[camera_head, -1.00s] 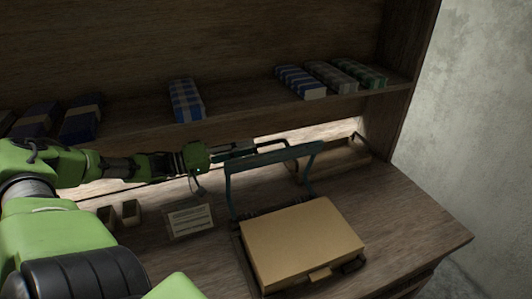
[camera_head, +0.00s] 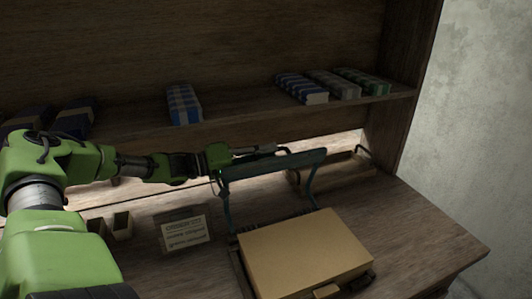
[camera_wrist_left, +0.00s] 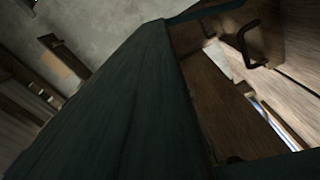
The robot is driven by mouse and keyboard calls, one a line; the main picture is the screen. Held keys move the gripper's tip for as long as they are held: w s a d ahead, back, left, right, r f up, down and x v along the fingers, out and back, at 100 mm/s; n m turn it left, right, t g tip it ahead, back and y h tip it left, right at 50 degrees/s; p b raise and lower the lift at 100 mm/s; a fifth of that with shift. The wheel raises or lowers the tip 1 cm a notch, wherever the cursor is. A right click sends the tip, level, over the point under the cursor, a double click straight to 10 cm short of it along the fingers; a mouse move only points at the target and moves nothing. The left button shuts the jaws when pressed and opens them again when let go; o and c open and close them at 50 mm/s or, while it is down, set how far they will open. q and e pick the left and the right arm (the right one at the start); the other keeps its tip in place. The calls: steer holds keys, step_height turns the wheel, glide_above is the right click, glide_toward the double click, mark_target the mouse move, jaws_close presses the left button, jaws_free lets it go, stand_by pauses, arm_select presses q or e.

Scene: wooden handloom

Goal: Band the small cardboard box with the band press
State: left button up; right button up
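The small cardboard box (camera_head: 305,252) is a closed tan box lying flat in the band press on the bench. The press has a dark teal bar (camera_head: 300,160) on two upright arms, raised behind the box. My left gripper (camera_head: 272,151) reaches in from the left and lies along the back of this bar, close to it. The bar hides part of the fingers, so I cannot tell whether they are open or shut on it. In the left wrist view a dark teal surface (camera_wrist_left: 115,110), seemingly the bar, fills the middle at very close range. My right gripper is out of view.
A small sign (camera_head: 185,232) and small open boxes (camera_head: 122,226) stand left of the press. A wooden tray (camera_head: 345,177) with a black handle is behind it. Folded cloths (camera_head: 184,104) lie on the shelf above. The bench at right (camera_head: 425,225) is clear.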

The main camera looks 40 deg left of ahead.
mark_target(275, 158)
arm_select(q)
jaws_close()
steer(key=shift+r, duration=0.1)
steer(key=shift+s+d+r+p, duration=0.1)
steer(key=shift+s+d+p, duration=0.1)
steer(key=shift+p, duration=0.15)
steer(key=s+d+m+p, duration=0.1)
steer(key=p, duration=0.1)
steer(key=d+r+m+p, duration=0.1)
steer(key=d+p, duration=0.1)
steer(key=s+d+m+p, duration=0.1)
steer(key=d+p, duration=0.1)
steer(key=shift+s+d+r, duration=0.2)
steer(key=shift+s+r, duration=0.05)
steer(key=shift+s, duration=0.1)
steer(key=s+d+f+m+p, duration=0.2)
steer(key=s+d+m+p, duration=0.1)
steer(key=d+m+p, duration=0.1)
steer(key=shift+s+d+p, duration=0.15)
steer(key=shift+d+p, duration=0.4)
steer(key=shift+d, duration=0.7)
